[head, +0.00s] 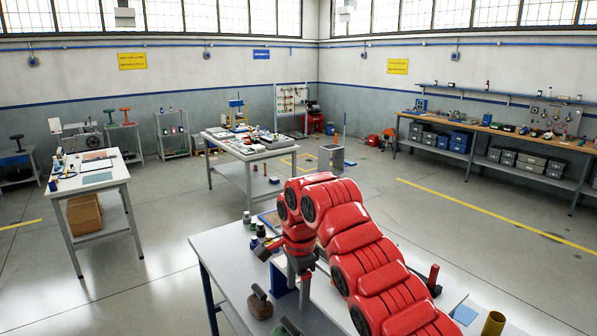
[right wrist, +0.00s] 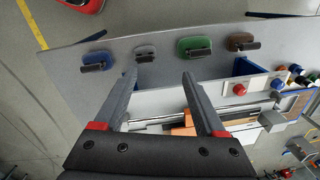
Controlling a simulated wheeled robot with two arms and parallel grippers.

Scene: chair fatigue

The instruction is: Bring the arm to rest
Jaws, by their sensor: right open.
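My right arm is red and reaches over the near workbench (head: 220,262) in the head view. Its grey right gripper (head: 298,280) points down above the bench. In the right wrist view the right gripper (right wrist: 159,78) has its two dark fingers spread apart, with nothing held between them. Below the fingers lie the bench top and a fixture with a metal rod and an orange block (right wrist: 185,124). My left gripper is not in view. The red arm hides much of the bench in the head view.
Several handled blocks stand in a row on the bench, among them blue (right wrist: 96,61), green (right wrist: 194,47) and brown (right wrist: 241,41) ones. Small bottles (head: 253,228) stand at the bench's far edge. A brass cup (head: 493,323) is at the right. Open floor surrounds the bench.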

